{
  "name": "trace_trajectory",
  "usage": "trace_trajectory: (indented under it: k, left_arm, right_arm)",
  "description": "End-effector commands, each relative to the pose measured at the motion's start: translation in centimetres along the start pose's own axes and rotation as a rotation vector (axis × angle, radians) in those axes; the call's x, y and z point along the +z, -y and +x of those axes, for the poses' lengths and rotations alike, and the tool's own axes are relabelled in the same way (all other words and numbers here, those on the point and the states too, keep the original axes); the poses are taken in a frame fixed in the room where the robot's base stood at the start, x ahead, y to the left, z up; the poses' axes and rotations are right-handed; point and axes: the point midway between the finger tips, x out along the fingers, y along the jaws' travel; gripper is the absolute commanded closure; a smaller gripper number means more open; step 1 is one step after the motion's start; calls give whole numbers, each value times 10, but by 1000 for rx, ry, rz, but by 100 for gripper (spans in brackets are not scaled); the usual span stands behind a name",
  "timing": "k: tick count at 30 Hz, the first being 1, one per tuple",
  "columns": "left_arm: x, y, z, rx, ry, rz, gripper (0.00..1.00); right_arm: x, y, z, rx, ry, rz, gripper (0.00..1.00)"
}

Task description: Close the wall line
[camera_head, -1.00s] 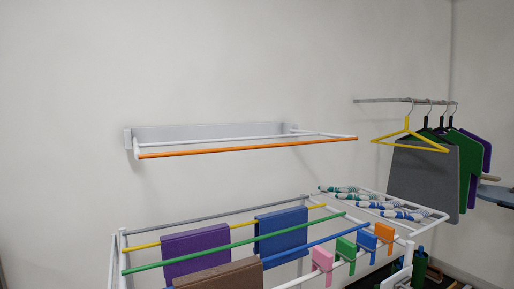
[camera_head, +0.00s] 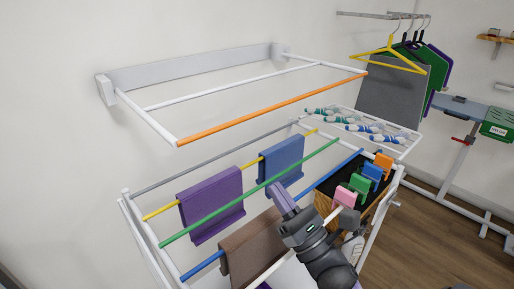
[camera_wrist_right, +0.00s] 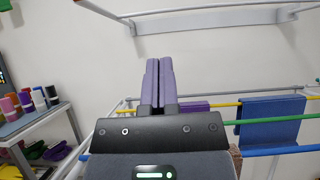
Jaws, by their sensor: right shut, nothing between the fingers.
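The wall line (camera_head: 270,109) is a white folding frame with an orange front bar. It stands folded out from its grey wall plate (camera_head: 190,70) in the head view. Part of it shows along the top of the right wrist view (camera_wrist_right: 205,24). My right gripper (camera_head: 276,188) has purple fingers and is shut and empty. It is below the orange bar, in front of the blue cloth on the drying rack, apart from the wall line. Its shut fingers point up in the right wrist view (camera_wrist_right: 158,62). My left gripper is not in view.
A drying rack (camera_head: 160,245) stands below the wall line, with purple, blue and brown cloths and several coloured pegs. Hangers with clothes (camera_head: 400,62) hang from a wall rail at right. A side table (camera_wrist_right: 45,124) with coloured rolls stands at left in the right wrist view.

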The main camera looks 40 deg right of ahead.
Motion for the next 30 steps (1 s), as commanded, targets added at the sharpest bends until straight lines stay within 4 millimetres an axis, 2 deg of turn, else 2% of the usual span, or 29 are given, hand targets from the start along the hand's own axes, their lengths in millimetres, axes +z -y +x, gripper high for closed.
trace_trajectory:
  k: [4, 11, 13, 19, 30]
  left_arm:
    - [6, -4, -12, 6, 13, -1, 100]
    - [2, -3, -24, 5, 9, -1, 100]
    - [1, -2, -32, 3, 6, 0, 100]
    - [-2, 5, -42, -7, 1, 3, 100]
    - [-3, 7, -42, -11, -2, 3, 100]
  right_arm:
    - [3, 0, 34, 2, 3, 1, 100]
    - [2, 0, 84, 0, 1, 3, 100]
    - [12, 0, 94, 0, 0, 3, 100]
    - [27, 1, 109, -1, -1, 3, 100]
    - [28, 1, 111, -2, -3, 6, 100]
